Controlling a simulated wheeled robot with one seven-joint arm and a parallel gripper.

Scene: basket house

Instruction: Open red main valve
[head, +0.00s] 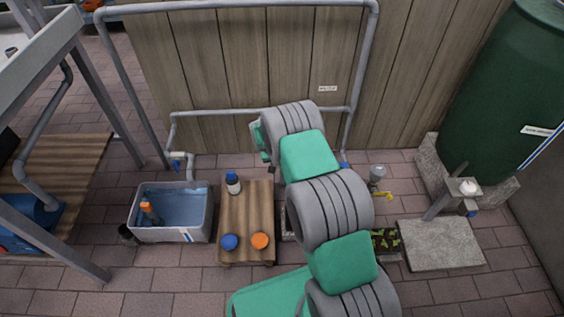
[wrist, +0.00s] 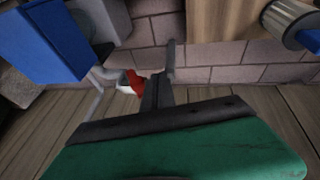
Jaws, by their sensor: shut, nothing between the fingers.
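A small red part (wrist: 133,82), which looks like the red valve handle, shows in the wrist view beside a pale pipe fitting. It lies just left of my gripper's fingers, partly behind them; I cannot tell whether they touch it. My gripper (wrist: 168,62) is shut and empty, its dark fingers pointing up the picture from the green body. In the head view my gripper (head: 268,158) is small and dark, near the fence above the wooden table. No red valve can be made out there; my arm covers part of the pipework.
Grey pipes (head: 260,111) run along the wooden fence. A water tub (head: 170,235) stands left of a low wooden table (head: 248,212) with a bottle (head: 233,184), a blue lid (head: 229,242) and an orange lid (head: 260,241). A blue block (wrist: 45,42) is close left in the wrist view.

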